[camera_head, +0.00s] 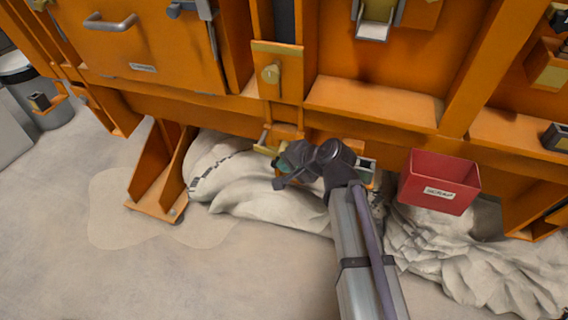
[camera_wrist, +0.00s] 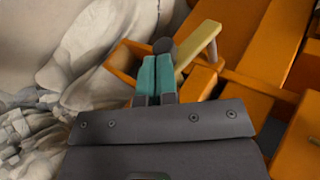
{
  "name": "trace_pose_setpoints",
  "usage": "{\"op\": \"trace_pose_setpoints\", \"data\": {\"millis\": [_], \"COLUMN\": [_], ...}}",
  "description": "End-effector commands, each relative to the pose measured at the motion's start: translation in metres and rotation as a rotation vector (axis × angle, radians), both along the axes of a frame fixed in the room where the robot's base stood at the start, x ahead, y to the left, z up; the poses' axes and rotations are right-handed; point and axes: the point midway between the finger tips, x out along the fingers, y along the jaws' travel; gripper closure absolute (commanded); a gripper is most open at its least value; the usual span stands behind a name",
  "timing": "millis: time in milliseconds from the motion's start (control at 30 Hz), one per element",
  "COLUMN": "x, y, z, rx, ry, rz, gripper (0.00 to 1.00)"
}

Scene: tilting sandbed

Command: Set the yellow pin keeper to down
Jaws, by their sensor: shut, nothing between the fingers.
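The yellow pin keeper (camera_wrist: 197,45) shows in the wrist view as a pale yellow bar with a short post at its upper right end. It lies just right of my fingertips, close to them; whether they touch it I cannot tell. My gripper (camera_wrist: 157,78) has its teal fingers together with nothing between them. In the head view, my gripper (camera_head: 282,170) is low at the front of the orange frame, beside a small yellow piece (camera_head: 266,150) that looks like the keeper. My wrist and gripper hide part of that area.
Orange beams (camera_wrist: 245,92) and ledges crowd the right of the wrist view. Pale sacks (camera_head: 235,180) lie under the frame. A red bin (camera_head: 440,182) stands right of my arm. An orange foot bracket (camera_head: 160,180) is to the left. The floor in front is clear.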

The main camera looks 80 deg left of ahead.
Motion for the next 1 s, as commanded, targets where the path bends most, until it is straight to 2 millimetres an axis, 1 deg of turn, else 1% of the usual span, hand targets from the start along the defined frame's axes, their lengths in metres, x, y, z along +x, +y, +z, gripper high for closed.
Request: {"op": "trace_pose_setpoints", "data": {"millis": [33, 100, 400, 633, 1000], "x": [0.001, 0.001, 0.001, 0.000, 0.000], "y": [0.001, 0.002, 0.005, 0.006, 0.007], "z": [-0.008, -0.013, -0.027, -0.031, -0.032], "rx": [0.000, 0.000, 0.000, -0.001, -0.001], "ry": [0.000, 0.000, 0.000, -0.001, -0.001], "rz": [0.000, 0.000, 0.000, 0.000, 0.000], "gripper": [1.00, 1.00, 1.00, 1.00, 1.00]}}
